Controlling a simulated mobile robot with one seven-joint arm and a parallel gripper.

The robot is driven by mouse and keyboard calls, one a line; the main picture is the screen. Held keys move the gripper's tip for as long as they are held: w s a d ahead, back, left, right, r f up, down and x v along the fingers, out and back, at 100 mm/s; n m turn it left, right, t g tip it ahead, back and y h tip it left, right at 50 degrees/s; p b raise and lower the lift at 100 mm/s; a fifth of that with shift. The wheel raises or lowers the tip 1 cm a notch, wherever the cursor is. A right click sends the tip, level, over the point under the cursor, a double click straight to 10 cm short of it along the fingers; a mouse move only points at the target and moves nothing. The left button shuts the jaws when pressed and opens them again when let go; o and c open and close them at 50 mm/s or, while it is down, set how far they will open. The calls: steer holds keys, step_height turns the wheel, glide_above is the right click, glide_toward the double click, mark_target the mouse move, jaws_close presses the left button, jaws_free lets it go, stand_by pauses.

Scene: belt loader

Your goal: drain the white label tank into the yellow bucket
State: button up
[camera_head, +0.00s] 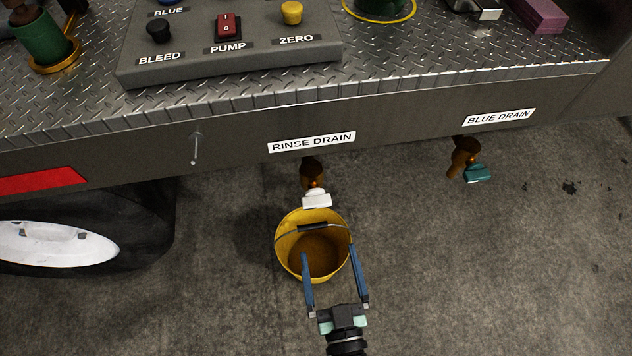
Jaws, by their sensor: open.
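The yellow bucket (282,252) stands on the floor below the "RINSE DRAIN" label (312,142). Its wire handle with a dark grip (313,227) crosses the back part of its mouth. Its inside looks brownish; I cannot tell whether it holds liquid. Above its back rim hangs a brass drain valve (312,172) with a white lever (317,200). No tank is clearly seen, only these drain fittings. My gripper (330,250) is open and empty, with its blue fingers over the front of the bucket, apart from the valve. Contact with the bucket cannot be told.
A second drain valve (464,158) with a teal lever (478,174) hangs at right under "BLUE DRAIN" (498,118). A small metal peg (196,148) juts from the deck edge. A control box (230,55) sits on the deck. A wheel (60,248) is at left. The right floor is clear.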

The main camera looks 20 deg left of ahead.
mark_target(318, 207)
steer(key=b+x, duration=0.2)
steer(key=x, duration=1)
steer(key=shift+w+a, duration=0.15)
steer(key=shift+a, duration=0.1)
steer(key=c, duration=1.3)
